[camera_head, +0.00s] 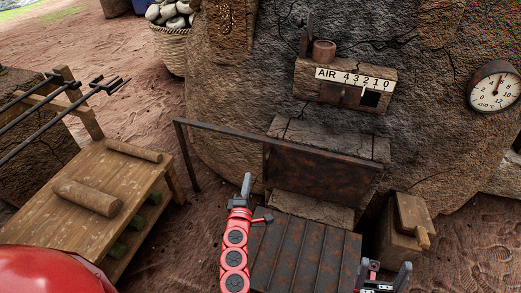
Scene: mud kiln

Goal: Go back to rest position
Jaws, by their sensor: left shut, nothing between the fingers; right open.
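My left gripper (246,186) is at the end of a red and grey arm in the middle of the view. Its fingers are together and empty, in front of the rusty metal door panel (325,173) of the kiln. I cannot tell whether it touches the panel. My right gripper (384,275) is at the bottom edge, right of the ribbed metal plate (305,252). Its fingers are apart with nothing seen between them. Most of the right arm is out of view.
The mud kiln (415,85) fills the back, with an air scale (352,78) and a round gauge (494,87). A wooden bench (125,175) with two rollers stands left, near dark rods (40,115). A wooden box (405,225) stands right. A basket (172,50) holds pale stones.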

